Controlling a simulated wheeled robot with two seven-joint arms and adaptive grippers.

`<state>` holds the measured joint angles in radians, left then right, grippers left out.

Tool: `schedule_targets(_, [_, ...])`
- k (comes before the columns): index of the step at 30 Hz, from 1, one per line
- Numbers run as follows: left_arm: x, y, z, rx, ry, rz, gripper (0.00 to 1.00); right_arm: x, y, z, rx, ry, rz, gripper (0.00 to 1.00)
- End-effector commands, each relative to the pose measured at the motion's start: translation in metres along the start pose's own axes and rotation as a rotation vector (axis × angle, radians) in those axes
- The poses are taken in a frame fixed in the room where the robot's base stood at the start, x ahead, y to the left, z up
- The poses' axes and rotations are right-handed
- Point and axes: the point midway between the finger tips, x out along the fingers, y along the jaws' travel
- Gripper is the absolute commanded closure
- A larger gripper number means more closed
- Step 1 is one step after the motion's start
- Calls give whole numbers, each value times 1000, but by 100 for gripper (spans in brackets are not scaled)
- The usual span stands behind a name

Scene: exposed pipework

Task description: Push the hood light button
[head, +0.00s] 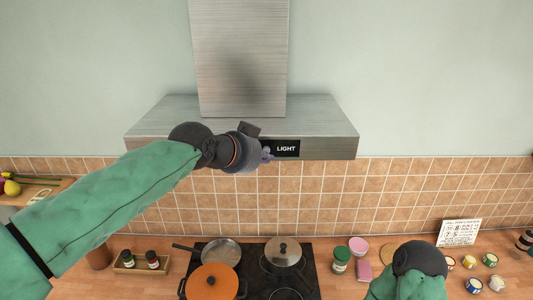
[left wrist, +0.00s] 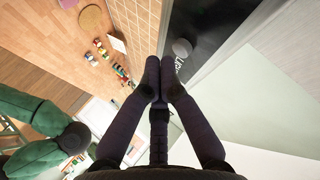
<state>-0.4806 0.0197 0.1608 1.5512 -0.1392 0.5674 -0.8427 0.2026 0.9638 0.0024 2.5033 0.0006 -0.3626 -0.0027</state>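The range hood (head: 235,110) hangs on the wall, and its front face carries a black panel (head: 286,148) with the word LIGHT. In the left wrist view, a round grey button (left wrist: 182,48) stands on that black panel beside the lettering. In the head view the button is not clearly visible near my gripper. My left gripper (head: 267,155) is at the left end of the panel. In the left wrist view its fingers (left wrist: 160,72) are drawn together with nothing between them, close to the button; contact cannot be told. My right gripper's fingers are not visible.
Below is a stove (head: 260,285) with an orange pot (head: 212,284), a frying pan (head: 221,251) and a lidded pot (head: 283,254). Jars, cups and a sign (head: 459,232) stand on the wooden counter. My right arm is low at the right.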

Motion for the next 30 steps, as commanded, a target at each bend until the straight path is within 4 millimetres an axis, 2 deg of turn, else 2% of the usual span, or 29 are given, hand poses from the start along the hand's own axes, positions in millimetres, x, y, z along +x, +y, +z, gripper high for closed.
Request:
schedule_targets(10, [-2,3,0,1,0,0,100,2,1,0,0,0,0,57])
schedule_targets(30, [-40,42,0,2,0,0,100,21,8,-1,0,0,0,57])
